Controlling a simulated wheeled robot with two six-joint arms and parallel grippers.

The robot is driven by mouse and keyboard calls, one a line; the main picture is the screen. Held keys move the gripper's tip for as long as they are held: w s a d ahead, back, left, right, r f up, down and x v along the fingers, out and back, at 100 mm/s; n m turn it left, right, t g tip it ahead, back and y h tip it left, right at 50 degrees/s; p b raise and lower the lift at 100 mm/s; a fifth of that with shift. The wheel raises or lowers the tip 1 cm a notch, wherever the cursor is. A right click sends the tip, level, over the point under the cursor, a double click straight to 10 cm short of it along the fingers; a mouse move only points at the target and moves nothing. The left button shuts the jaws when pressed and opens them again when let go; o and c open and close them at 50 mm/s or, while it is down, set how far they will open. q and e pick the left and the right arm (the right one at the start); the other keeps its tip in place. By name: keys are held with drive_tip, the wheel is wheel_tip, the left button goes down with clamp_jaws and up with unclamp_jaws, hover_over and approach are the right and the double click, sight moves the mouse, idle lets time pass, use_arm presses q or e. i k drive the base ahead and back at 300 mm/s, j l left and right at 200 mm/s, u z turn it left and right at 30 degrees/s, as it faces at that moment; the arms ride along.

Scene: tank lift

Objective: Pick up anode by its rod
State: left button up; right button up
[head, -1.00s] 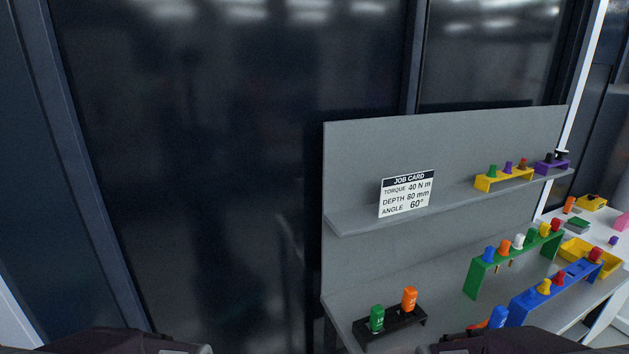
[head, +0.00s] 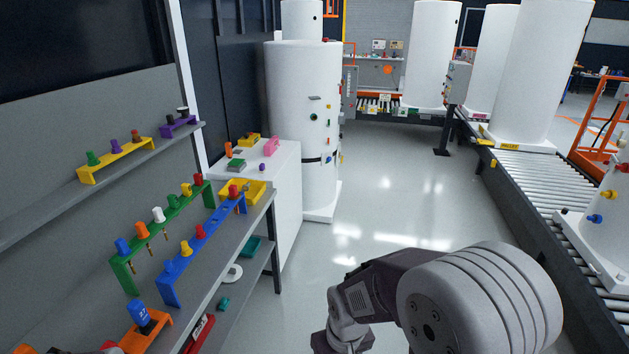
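I cannot pick out an anode or its rod for certain in the head view. Part of my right arm crosses the lower right of the picture, with its large grey joint in front. Its gripper is not visible. My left arm and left gripper are not in view.
A shelf unit at left holds a green rack (head: 120,263), a blue rack (head: 172,290) and a yellow rack (head: 104,170) of coloured-capped pieces. A white cabinet (head: 284,207) and tall white tank (head: 303,105) stand beyond. A roller conveyor (head: 515,187) runs at right; shiny floor (head: 385,190) between is clear.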

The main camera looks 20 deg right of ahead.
sight(245, 187)
drive_tip(key=l+z, duration=0.1)
drive_tip(key=i+l+u, duration=0.1)
drive_tip(key=i+l, duration=0.35)
drive_tip(key=i, duration=0.35)
drive_tip(key=i+l, duration=0.45)
drive_tip(key=i, duration=0.35)
drive_tip(key=i+l+u, duration=0.15)
drive_tip(key=i+l, duration=0.35)
drive_tip(key=i, duration=0.3)
drive_tip(key=i+l+u, duration=0.1)
drive_tip(key=i+l, duration=0.5)
drive_tip(key=i, duration=0.15)
